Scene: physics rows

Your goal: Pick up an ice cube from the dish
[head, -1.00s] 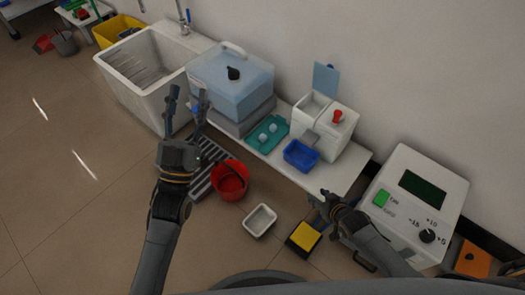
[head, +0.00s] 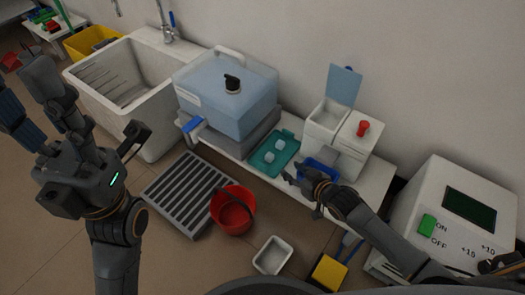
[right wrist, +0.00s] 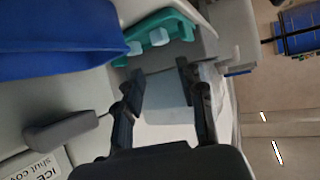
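The teal dish (head: 262,166) lies on the white counter, with two pale ice cubes, one (head: 280,144) behind the other (head: 269,157). My right gripper (head: 287,174) is open and empty, just in front of the dish and beside the blue bin. In the right wrist view, my open fingers (right wrist: 158,92) are apart from the dish (right wrist: 183,27), which shows beyond them with a cube (right wrist: 158,37) on it. My left gripper (head: 32,95) is open and empty at the far left, away from the dish.
The blue bin (head: 322,165) stands right of the dish, partly hidden by my right gripper. A white box with an open lid (head: 344,85) stands behind it. A blue water container (head: 225,90) is left of the dish. A red bucket (head: 232,215) is on the floor.

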